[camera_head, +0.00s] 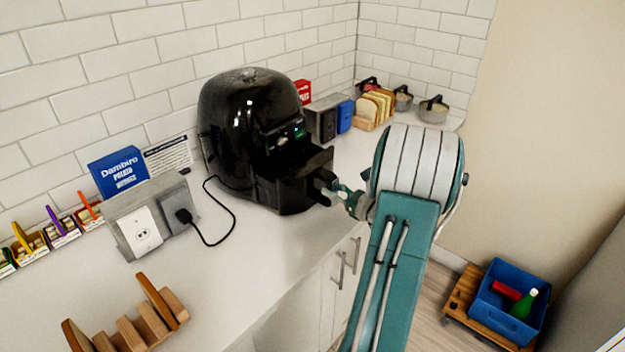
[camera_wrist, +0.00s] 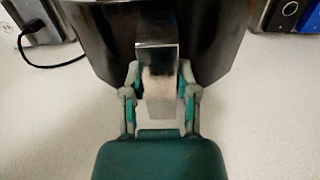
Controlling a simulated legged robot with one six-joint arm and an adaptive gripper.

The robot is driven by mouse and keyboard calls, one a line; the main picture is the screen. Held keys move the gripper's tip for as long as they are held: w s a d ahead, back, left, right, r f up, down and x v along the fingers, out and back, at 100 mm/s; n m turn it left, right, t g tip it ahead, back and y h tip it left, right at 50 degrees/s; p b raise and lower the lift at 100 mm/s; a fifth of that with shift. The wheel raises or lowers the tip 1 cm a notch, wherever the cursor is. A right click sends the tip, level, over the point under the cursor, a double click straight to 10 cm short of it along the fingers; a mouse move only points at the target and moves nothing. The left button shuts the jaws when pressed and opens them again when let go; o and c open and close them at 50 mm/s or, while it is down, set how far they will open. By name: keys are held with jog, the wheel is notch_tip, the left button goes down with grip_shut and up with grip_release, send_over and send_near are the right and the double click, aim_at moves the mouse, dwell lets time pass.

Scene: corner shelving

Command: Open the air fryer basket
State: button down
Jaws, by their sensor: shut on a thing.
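The black air fryer (camera_head: 240,120) stands on the white counter against the tiled wall. Its basket (camera_head: 290,178) is pulled partly out of the front, toward my arm, with its open top showing a dark inside. My gripper (camera_head: 340,196) is at the front of the basket. In the wrist view my gripper (camera_wrist: 161,92) has one finger on each side of the shiny basket handle (camera_wrist: 158,75) and is shut on it. The basket front (camera_wrist: 100,40) lies just beyond the fingers. The handle is mostly hidden by the fingers in the head view.
An outlet box (camera_head: 150,220) with a plugged black cord stands left of the fryer. A wooden rack (camera_head: 130,325) is at the front left. A bread rack (camera_head: 372,108) and several pots are at the back right. A blue crate (camera_head: 508,300) sits low at right.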

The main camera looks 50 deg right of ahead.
jog(key=s, duration=1)
jog(key=shift+s, duration=0.25)
jog(key=shift+r, duration=0.1)
jog(key=shift+c, duration=1.8)
grip_release()
jog(key=s, duration=1.2)
